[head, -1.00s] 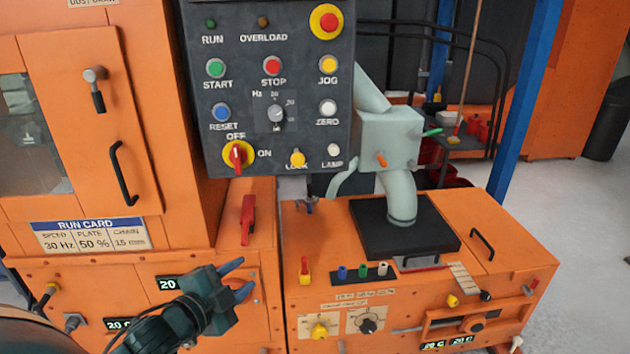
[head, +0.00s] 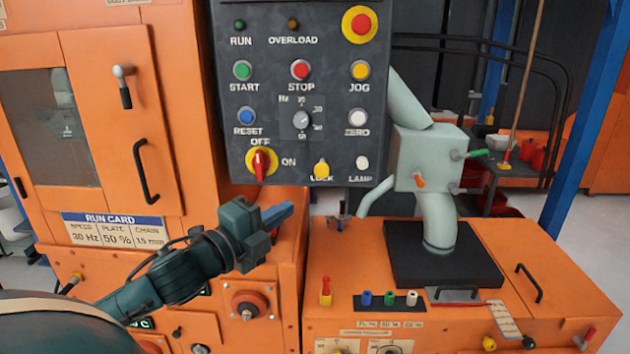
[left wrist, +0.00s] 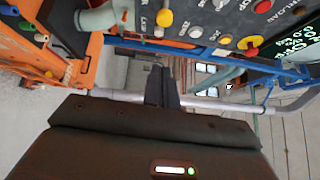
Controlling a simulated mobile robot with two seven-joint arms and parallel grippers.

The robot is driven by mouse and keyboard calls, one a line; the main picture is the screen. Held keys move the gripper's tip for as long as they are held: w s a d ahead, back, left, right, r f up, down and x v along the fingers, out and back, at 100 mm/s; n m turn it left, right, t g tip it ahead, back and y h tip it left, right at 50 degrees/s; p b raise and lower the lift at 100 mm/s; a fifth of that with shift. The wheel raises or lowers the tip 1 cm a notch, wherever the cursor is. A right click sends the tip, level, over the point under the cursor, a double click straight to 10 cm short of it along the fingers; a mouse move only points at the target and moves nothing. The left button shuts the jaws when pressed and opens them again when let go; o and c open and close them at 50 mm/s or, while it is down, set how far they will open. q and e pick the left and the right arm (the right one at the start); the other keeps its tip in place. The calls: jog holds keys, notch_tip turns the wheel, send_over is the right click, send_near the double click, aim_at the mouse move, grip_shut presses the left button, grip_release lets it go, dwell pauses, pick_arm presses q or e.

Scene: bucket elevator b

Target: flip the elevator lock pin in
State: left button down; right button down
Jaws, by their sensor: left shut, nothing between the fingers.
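The lock control is a yellow knob (head: 321,168) over the word LOCK, at the lower edge of the dark control panel (head: 230,150). It also shows near the top of the left wrist view (left wrist: 165,18). My left gripper (head: 286,213) is shut and empty, below and left of the knob and apart from it, in front of the orange cabinet. Its dark closed fingers (left wrist: 161,86) stand mid-picture in the left wrist view. Whether the knob is in or out cannot be told. My right gripper is not in view.
A red OFF/ON switch (head: 260,163) is left of the lock knob, and a white LAMP button (head: 362,162) is right of it. The orange machine (head: 330,265) with a pale spout (head: 438,220) stands below right. A grey rail (left wrist: 215,103) crosses the left wrist view.

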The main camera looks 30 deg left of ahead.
pick_arm(q)
send_near(322, 166)
jog(key=w+d+f, duration=0.1)
jog(key=w+d, duration=0.2)
jog(key=d, duration=0.1)
jog(key=shift+w+a+f+p, duration=0.1)
jog(key=shift+w+a+p, duration=0.25)
jog(key=shift+w+a, duration=0.35)
jog(key=shift+w+a+p, duration=0.3)
jog(key=shift+w+a, duration=0.2)
jog(key=shift+w, duration=0.4)
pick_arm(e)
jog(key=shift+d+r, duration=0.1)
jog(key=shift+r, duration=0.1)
